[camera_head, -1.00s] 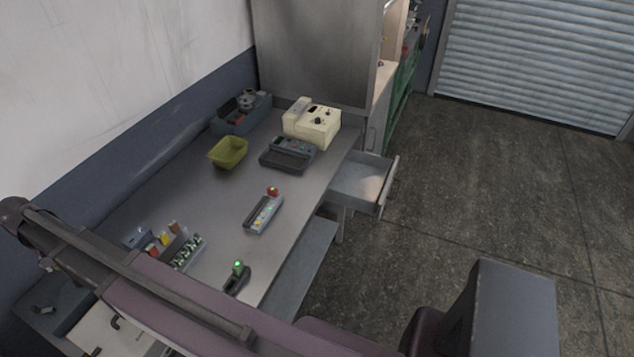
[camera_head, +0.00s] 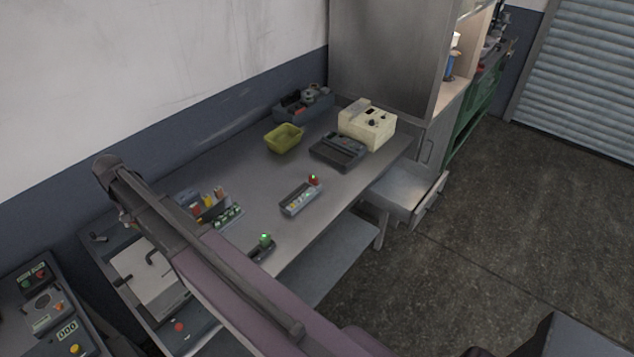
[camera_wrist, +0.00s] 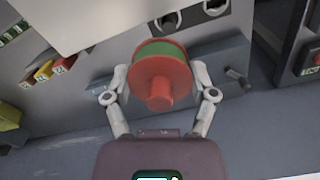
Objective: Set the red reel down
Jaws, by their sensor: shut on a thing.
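The red reel (camera_wrist: 160,82) has red flanges, a green middle band and a red stub facing the camera. In the wrist view my gripper (camera_wrist: 160,76) is shut on it, one finger at each side. Behind the reel is a grey surface with a darker block bearing a small dark handle (camera_wrist: 238,79). I cannot tell whether the reel touches anything beneath it. In the head view my arm spans the lower left, and the reel is not clearly visible there.
A white-topped unit (camera_head: 150,272) with dark handles stands at the bench's near end. A control panel (camera_head: 45,308) is at lower left. The bench (camera_head: 245,170) holds a yellow-green bin (camera_head: 284,138), a cream device (camera_head: 367,126) and small parts. A drawer (camera_head: 408,190) stands open on the right.

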